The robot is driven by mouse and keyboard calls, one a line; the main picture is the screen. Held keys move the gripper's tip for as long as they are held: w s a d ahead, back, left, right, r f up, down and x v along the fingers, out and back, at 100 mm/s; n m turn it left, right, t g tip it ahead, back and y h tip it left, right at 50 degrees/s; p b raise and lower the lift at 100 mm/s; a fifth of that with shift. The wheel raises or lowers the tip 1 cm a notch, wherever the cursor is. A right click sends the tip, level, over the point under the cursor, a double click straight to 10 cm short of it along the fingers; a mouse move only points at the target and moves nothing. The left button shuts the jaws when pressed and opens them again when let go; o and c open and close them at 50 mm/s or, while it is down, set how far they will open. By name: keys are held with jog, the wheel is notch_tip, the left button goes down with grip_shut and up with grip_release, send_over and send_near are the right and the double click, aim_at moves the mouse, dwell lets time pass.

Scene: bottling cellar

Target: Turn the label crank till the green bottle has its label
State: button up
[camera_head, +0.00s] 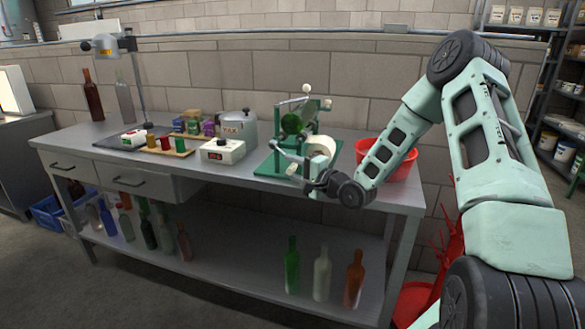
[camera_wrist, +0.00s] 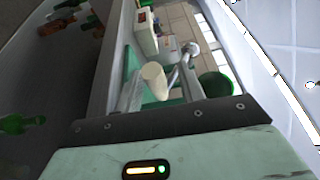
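The green labelling machine (camera_head: 268,170) stands on the right part of the steel bench. The green bottle (camera_head: 292,124) lies on it, end towards me; its round end also shows in the wrist view (camera_wrist: 215,84). I cannot make out a label on the bottle. The crank has a metal arm (camera_wrist: 186,60) and a pale cylindrical handle (camera_wrist: 154,80). My gripper (camera_head: 304,174) is at the machine's front. In the wrist view its two grey fingers (camera_wrist: 164,92) stand apart, on either side of the handle, with a gap at the right. The head view partly hides this contact.
A red tub (camera_head: 402,168) stands right of the machine, behind my arm. Several bottles, including an orange-brown one (camera_head: 354,280), stand on the lower shelf.

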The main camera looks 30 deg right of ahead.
jog(key=shift+w, duration=0.1)
grip_shut()
jog(key=shift+a+f, duration=0.1)
jog(key=shift+f, duration=0.1)
